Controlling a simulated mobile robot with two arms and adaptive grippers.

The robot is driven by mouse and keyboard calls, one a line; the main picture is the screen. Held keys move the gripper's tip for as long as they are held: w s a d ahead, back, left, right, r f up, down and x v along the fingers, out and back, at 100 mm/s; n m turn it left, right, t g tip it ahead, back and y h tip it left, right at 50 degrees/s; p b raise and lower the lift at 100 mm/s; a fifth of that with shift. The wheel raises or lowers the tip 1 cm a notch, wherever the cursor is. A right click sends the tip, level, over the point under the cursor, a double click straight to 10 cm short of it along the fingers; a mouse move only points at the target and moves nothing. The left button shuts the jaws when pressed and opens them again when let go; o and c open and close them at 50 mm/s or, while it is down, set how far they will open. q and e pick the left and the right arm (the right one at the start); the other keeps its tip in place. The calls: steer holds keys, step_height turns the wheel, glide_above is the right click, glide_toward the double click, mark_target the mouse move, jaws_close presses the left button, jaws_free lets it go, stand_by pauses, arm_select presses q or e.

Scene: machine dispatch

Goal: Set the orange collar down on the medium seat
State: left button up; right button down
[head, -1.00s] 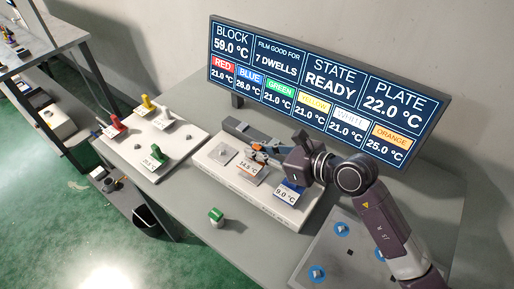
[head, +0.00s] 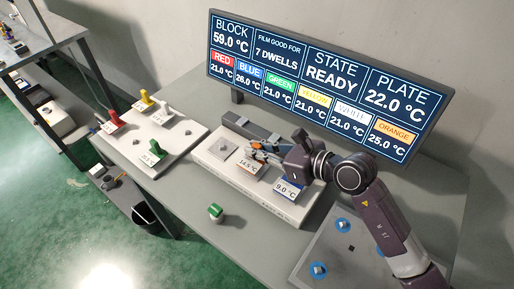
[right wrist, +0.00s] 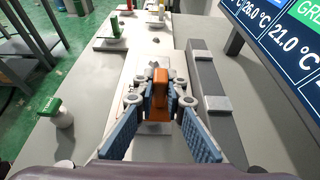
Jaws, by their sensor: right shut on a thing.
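The orange collar (right wrist: 160,88) is upright between the fingers of my right gripper (right wrist: 161,100) in the right wrist view. The fingers are shut on it. In the head view my right gripper (head: 262,148) is over the middle of the long white block, at the seat with the 14.5 °C label (head: 249,165). This middle one of the block's three seats looks like the medium seat; the gripper mostly hides its top. I cannot tell whether the collar touches it. My left gripper is not in view.
The white block (head: 240,178) has a bare left seat (head: 223,149) and a blue 9.0 °C label (head: 288,189) at right. A grey bar (right wrist: 208,85) runs behind it. A green-topped piece (head: 215,212) stands in front. A tray (head: 180,146) with coloured pieces is at left.

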steer(key=shift+f+b, duration=0.4)
steer(key=shift+f, duration=0.15)
steer(key=c, duration=1.9)
jaws_free()
steer(key=v, duration=1.1)
steer(key=shift+d, duration=0.1)
steer(key=shift+s+d+r, duration=0.3)
